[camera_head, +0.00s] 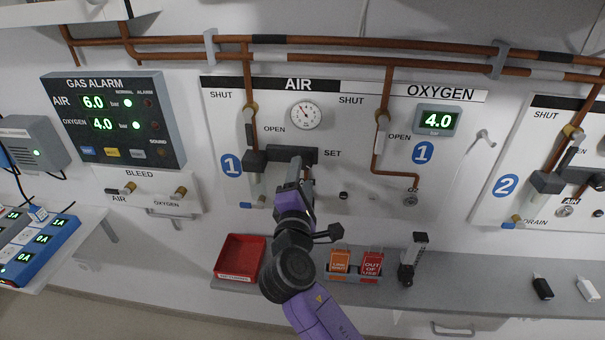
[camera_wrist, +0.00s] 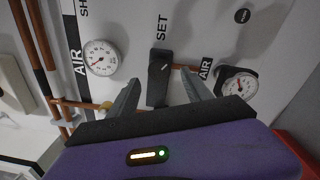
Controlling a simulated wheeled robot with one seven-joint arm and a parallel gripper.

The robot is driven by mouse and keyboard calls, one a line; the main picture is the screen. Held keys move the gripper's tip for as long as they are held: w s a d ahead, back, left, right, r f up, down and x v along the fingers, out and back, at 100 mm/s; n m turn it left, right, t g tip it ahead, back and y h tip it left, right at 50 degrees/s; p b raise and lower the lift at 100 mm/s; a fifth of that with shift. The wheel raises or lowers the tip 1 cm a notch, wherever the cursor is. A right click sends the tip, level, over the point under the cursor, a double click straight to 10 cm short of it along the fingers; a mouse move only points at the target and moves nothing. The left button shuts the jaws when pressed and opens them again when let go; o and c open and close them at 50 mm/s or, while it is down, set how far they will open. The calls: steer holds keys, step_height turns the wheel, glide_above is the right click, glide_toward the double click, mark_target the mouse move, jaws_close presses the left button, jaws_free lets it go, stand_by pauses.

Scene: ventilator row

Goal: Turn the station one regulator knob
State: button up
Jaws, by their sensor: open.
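The station one air regulator (camera_head: 265,155) is a black block on the wall panel, left of the SET label and below the round gauge (camera_head: 305,115). In the wrist view, its black bar-shaped part (camera_wrist: 160,80) lies between my two fingers, beside the SET label. My gripper (camera_head: 297,165) is in front of it, and the fingers stand open in the wrist view (camera_wrist: 160,88), one on each side. I cannot tell whether they touch it. My gripper hides part of the regulator in the head view. A second gauge (camera_wrist: 237,83) sits by the right finger.
Copper pipes (camera_head: 350,58) run above. The gas alarm (camera_head: 115,118) is at left, the station two panel (camera_head: 530,150) at right.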

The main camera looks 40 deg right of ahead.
steer(key=b+v, duration=0.1)
steer(key=v, duration=0.3)
steer(key=shift+s+a, duration=0.3)
stand_by(0.3)
